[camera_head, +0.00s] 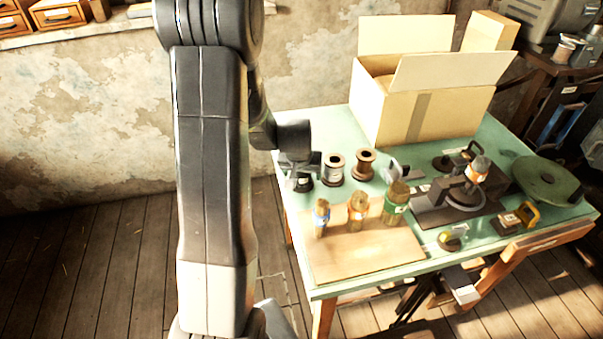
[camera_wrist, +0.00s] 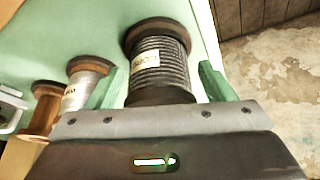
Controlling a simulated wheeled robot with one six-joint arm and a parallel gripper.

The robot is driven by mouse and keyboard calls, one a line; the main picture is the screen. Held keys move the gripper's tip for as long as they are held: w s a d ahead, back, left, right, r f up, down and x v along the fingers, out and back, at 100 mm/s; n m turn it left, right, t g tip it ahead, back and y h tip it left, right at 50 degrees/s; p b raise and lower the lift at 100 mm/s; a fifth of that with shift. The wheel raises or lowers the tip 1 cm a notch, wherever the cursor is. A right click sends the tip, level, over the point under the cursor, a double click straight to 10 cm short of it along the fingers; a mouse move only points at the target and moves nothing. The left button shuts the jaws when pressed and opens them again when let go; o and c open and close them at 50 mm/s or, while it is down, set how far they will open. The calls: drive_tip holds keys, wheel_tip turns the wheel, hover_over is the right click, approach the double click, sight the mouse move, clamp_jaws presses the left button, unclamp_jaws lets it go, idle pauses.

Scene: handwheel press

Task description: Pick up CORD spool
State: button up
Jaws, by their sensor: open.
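A spool wound with dark cord (camera_wrist: 160,68) stands at the table's edge in the wrist view, with brown flanges and a pale label I cannot read for certain. My gripper (camera_wrist: 163,82) is open, with one green finger on each side of this spool. I cannot tell if either finger touches it. In the head view my gripper (camera_head: 299,172) is at the table's back left and partly hides the dark spool (camera_head: 306,184). A spool with pale winding (camera_wrist: 85,84) stands beside it, then a bare-looking brown spool (camera_wrist: 43,110).
The pale spool (camera_head: 333,170) and brown spool (camera_head: 363,166) stand close to the right. An open cardboard box (camera_head: 425,115) is behind. A handwheel press (camera_head: 460,195) is farther right.

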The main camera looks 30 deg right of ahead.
drive_tip(key=c, duration=1.1)
